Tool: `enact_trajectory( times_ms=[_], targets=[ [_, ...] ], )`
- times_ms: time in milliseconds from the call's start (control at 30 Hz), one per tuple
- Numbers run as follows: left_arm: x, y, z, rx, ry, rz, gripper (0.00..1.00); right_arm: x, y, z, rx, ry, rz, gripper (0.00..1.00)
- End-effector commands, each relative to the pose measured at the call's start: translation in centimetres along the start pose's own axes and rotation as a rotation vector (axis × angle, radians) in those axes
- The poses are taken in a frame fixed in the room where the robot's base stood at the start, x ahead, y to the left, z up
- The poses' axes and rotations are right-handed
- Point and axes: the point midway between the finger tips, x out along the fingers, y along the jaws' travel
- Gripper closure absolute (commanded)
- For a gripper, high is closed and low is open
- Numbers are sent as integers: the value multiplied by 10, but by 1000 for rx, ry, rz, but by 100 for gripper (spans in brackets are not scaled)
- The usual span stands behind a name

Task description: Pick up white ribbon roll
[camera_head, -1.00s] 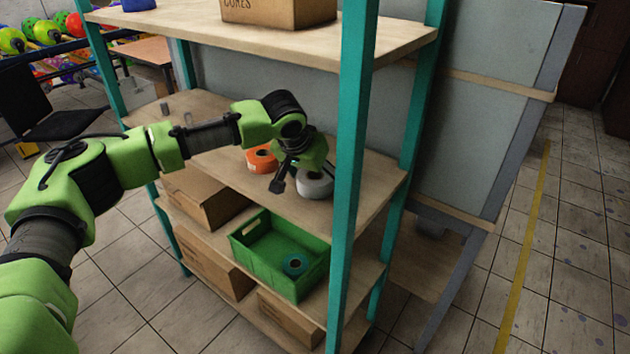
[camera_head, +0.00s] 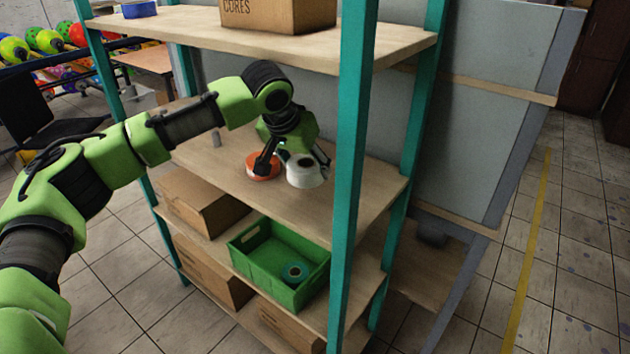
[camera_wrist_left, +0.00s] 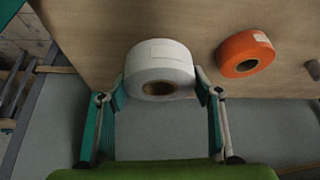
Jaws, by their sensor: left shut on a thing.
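The white ribbon roll (camera_head: 306,171) is in my left gripper (camera_head: 291,162), held above the middle shelf board in the head view. In the left wrist view the white roll (camera_wrist_left: 160,68) sits between the two fingertips of the left gripper (camera_wrist_left: 160,92), which touch its sides; it bears a pale label, and its dark core hole faces the camera. An orange ribbon roll (camera_head: 263,168) lies on the shelf just left of the white one in the head view, partly hidden by a finger. My right gripper is not in view.
The shelf rack has teal posts (camera_head: 352,170) close to the arm on the right and a wooden upper board (camera_head: 180,24) above.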

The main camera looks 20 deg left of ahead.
Motion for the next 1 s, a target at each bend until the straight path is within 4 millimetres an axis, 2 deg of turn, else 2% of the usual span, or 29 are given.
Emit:
enact_trajectory(
  times_ms=[200,500,700,1000],
  targets=[
    [-44,-25,4,-2,4,-1,64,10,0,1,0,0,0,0],
    [-88,-66,28,-1,3,0,64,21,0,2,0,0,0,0],
    [-103,-79,36,0,2,1,64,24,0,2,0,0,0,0],
    [-107,-82,37,1,1,0,64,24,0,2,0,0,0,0]
  ],
)
